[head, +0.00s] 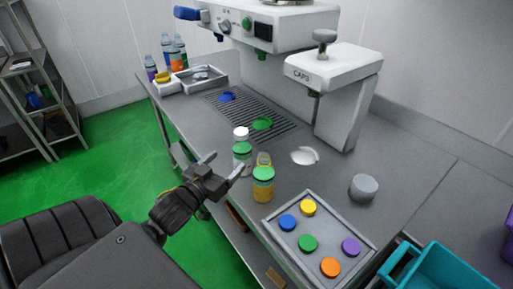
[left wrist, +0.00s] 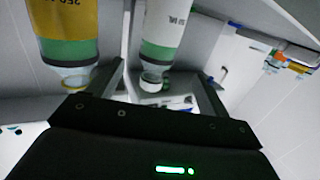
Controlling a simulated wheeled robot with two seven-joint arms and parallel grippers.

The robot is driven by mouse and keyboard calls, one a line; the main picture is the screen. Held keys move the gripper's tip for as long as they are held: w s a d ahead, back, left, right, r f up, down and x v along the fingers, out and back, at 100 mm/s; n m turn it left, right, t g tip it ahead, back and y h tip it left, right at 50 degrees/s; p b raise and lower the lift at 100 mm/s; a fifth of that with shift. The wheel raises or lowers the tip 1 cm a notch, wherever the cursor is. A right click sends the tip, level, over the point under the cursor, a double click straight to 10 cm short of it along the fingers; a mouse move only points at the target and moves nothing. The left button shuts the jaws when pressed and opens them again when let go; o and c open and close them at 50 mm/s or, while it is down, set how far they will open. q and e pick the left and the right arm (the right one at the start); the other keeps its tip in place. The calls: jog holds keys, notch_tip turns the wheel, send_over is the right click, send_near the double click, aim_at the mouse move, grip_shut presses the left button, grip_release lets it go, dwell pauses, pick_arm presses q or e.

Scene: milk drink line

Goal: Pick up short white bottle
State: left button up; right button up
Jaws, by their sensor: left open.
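The short white bottle (head: 242,160) stands upright near the table's front edge, with a green band and a white top. In the left wrist view the white bottle (left wrist: 168,22) appears upside down, its neck in line with the gap between the fingers. My left gripper (head: 224,164) is open and empty, just left of the bottle, its fingers pointing towards it. One finger overlaps the bottle's lower part in the head view; I cannot tell whether they touch. My right gripper is not in view.
A yellow bottle (head: 263,191) with a green band stands close to the right of the white one. A tray (head: 329,227) of coloured caps lies at the front right. A grey cylinder (head: 363,187) and the capping machine (head: 335,75) stand behind. A teal crate (head: 440,270) is at lower right.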

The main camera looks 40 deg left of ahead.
aim_at(236, 153)
pick_arm(q)
jog(key=shift+w+b, duration=0.5)
jog(key=shift+w, duration=0.6)
jog(key=w, duration=0.3)
jog(key=shift+a, duration=0.15)
jog(key=shift+w, duration=0.5)
jog(key=w, duration=0.3)
jog(key=shift+w+a+f, duration=0.25)
jog(key=shift+w, duration=0.45)
jog(key=c, duration=1.3)
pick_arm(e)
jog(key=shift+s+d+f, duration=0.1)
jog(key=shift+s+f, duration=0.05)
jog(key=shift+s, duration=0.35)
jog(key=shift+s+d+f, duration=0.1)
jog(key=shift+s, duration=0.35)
pick_arm(q)
jog(key=shift+o, duration=0.2)
jog(key=shift+r, duration=0.1)
